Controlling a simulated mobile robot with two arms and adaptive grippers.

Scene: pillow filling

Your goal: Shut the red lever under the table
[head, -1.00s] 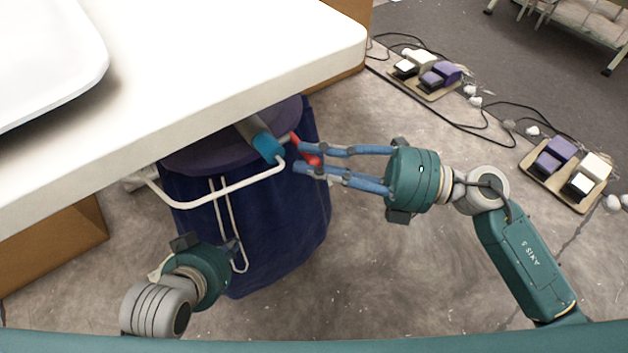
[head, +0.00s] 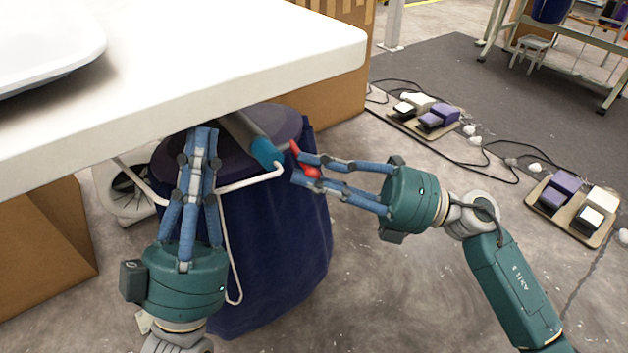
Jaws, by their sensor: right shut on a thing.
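The red lever (head: 299,155) shows beside the pipe with a blue end (head: 264,150) under the edge of the white table (head: 270,90). My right gripper (head: 303,170) comes in from the right and is shut on the red lever, its fingertips covering part of it. My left gripper (head: 203,135) points up toward the table edge, in front of the dark blue bag (head: 280,230) and the white bent bar (head: 245,184). Its fingers lie close together in this view, so their opening cannot be judged. No object shows between them.
Cardboard boxes (head: 40,238) stand under the table at the left and behind it (head: 330,100). Two pedal boards (head: 425,118) with cables lie on the floor at the right. A round white device (head: 120,190) stands left of the bag. The floor between the bag and pedals is open.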

